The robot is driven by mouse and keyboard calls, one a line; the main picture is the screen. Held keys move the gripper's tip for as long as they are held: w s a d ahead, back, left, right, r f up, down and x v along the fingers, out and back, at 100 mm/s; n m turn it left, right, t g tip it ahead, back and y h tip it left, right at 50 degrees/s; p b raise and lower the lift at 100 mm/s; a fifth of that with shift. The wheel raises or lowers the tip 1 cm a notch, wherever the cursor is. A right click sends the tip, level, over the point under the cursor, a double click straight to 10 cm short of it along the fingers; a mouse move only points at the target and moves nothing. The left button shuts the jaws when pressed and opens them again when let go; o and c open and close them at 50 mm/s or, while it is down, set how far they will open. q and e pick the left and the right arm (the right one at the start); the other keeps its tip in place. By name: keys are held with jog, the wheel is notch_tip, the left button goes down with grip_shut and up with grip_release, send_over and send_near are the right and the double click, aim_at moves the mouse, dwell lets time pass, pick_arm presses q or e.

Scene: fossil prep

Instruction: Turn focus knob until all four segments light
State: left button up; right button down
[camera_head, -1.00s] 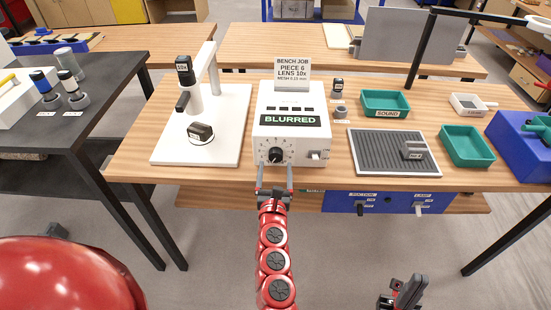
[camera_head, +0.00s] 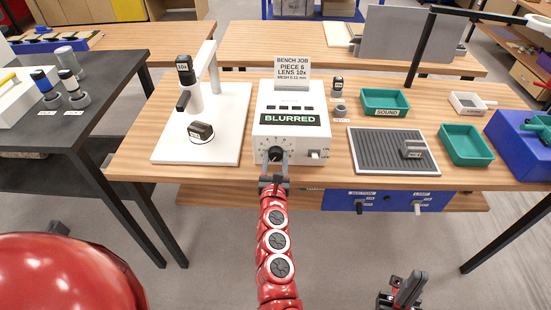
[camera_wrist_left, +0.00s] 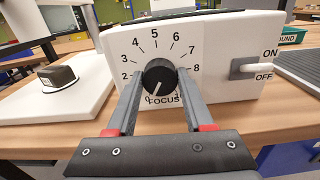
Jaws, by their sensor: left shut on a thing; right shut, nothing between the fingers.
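The white focus box (camera_head: 290,140) stands on the wooden bench, with four dark segments (camera_head: 290,107) on its upper face and a panel reading BLURRED (camera_head: 290,119) in green. My left gripper (camera_wrist_left: 159,88) is shut on the knob, one finger on each side. My right gripper (camera_head: 408,288) is shut and empty at the lower right, away from the bench.
A white stand (camera_head: 225,125) with a 10x lens and a dark piece is left of the box. An ON/OFF switch (camera_wrist_left: 250,67) sits right of the knob. Green trays (camera_head: 467,146) and a grey ribbed mat (camera_head: 375,152) are further right. The floor before the bench is clear.

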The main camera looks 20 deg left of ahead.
pick_arm(q)
grip_shut()
